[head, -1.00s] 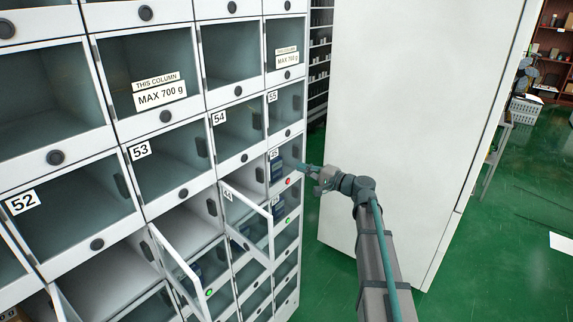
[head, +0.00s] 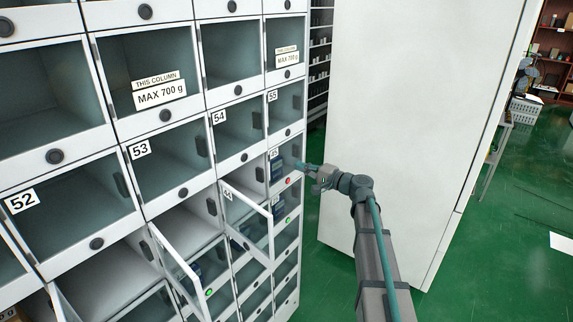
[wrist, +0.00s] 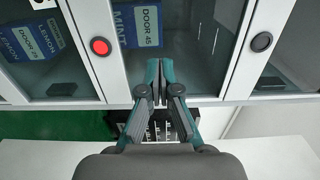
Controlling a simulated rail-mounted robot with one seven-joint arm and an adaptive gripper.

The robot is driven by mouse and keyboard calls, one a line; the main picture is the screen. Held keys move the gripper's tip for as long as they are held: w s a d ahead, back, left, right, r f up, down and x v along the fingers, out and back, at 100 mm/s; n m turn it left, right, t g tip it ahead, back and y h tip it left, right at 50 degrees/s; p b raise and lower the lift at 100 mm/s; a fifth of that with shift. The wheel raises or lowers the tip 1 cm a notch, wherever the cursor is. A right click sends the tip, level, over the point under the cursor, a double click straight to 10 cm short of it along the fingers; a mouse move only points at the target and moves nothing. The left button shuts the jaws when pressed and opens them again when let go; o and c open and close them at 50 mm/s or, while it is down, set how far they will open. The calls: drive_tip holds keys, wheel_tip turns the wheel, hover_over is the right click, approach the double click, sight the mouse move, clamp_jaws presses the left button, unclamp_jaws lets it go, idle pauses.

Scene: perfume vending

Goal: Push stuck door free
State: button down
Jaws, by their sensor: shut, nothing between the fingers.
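The clear door of compartment 45 (head: 286,158) is in the right column of the locker wall. It appears shut, with a red light (head: 288,181) at its lower edge; that red light also shows in the wrist view (wrist: 100,46). Behind the pane is a blue box (wrist: 138,22) labelled "DOOR 45". My gripper (head: 299,165) reaches in from the right, at the door's right side. In the wrist view my gripper (wrist: 159,68) has its fingers together and empty, with the tips in front of the pane's lower edge. I cannot tell whether they touch it.
Door 44 (head: 247,219) and another door (head: 177,265) below 53 stand open, jutting outward. A neighbouring compartment in the wrist view holds another blue box (wrist: 30,40). A large white cabinet (head: 420,110) stands to the right.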

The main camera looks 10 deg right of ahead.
drive_tip(key=shift+b+x, duration=0.5)
drive_tip(key=shift+x, duration=1)
drive_tip(key=b+v, duration=0.5)
drive_tip(key=v, duration=2.1)
drive_tip(key=shift+f, duration=0.1)
idle(0.8)
